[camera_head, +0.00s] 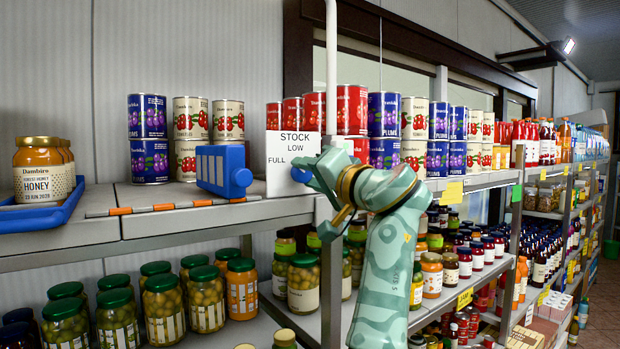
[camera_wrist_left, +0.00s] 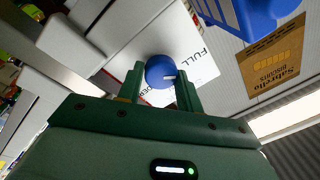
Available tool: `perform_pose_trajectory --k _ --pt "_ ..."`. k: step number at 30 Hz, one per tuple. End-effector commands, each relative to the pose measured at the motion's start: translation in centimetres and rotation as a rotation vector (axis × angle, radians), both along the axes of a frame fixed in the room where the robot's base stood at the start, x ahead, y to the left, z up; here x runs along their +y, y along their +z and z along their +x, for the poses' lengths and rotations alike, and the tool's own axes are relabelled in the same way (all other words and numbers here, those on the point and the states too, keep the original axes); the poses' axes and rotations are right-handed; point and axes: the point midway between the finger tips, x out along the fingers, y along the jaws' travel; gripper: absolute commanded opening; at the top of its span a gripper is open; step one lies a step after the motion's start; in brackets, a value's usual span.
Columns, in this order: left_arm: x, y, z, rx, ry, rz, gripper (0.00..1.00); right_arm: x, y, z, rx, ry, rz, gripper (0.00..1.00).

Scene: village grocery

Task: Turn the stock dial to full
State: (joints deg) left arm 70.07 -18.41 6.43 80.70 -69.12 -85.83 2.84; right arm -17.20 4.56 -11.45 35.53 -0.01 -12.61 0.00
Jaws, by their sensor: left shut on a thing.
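The stock dial is a round blue knob (camera_head: 301,174) on a white card (camera_head: 285,150) at the shelf's front edge. A short white mark shows on the knob's right side there, below the word FULL. My right gripper is not in view.
A blue block-like object with pale stripes (camera_head: 215,167) stands just left of the card. Cans (camera_head: 149,138) stand behind it. A blue tray (camera_head: 45,213) with honey jars (camera_head: 38,170) is at far left. Green-lidded jars (camera_head: 206,296) fill the lower shelf.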

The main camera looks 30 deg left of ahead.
Motion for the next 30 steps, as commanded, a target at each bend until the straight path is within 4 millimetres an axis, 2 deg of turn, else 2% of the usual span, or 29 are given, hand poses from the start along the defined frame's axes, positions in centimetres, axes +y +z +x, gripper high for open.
perform_pose_trajectory --k 9,24,25,27,30 --pt "0.01 -0.22 0.10 -0.094 0.000 -0.044 0.13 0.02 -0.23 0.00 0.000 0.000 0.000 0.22" --pt "0.04 -0.28 0.09 -0.109 0.001 -0.052 0.13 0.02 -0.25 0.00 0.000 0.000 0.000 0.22" --pt "0.03 -0.29 0.10 -0.109 0.001 -0.052 0.38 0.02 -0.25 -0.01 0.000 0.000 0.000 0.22" --pt "0.04 -0.26 0.09 -0.110 0.001 -0.052 0.57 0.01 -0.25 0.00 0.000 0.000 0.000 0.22" --pt "0.03 -0.19 0.07 -0.111 0.001 -0.051 0.57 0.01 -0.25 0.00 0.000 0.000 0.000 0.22"
